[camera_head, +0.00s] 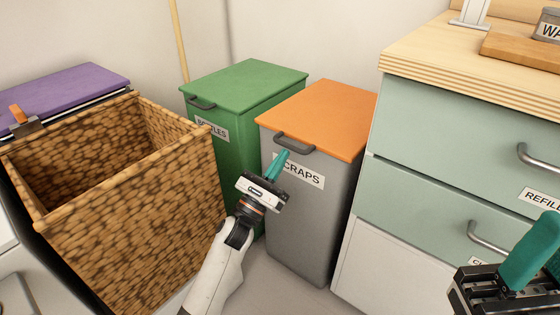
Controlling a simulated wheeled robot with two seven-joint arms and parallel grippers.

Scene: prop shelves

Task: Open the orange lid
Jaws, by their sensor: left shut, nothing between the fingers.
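The orange lid (322,116) lies flat and closed on the grey bin (296,225) labelled as scraps. A dark handle (294,142) sticks out at the lid's front left edge. My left gripper (278,164) is shut and empty, with its teal fingers just below the handle, in front of the label (305,176), covering the label's left end. I cannot tell if the fingertips touch the handle or the bin. My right gripper (528,252) is at the lower right edge, partly cut off, in front of the drawers. Its jaw opening is not clear.
A green-lidded bin (245,84) for bottles stands close on the left. An empty woven basket (140,205) is at the left, with a purple lid (60,97) behind it. A green drawer cabinet (455,130) stands close on the right.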

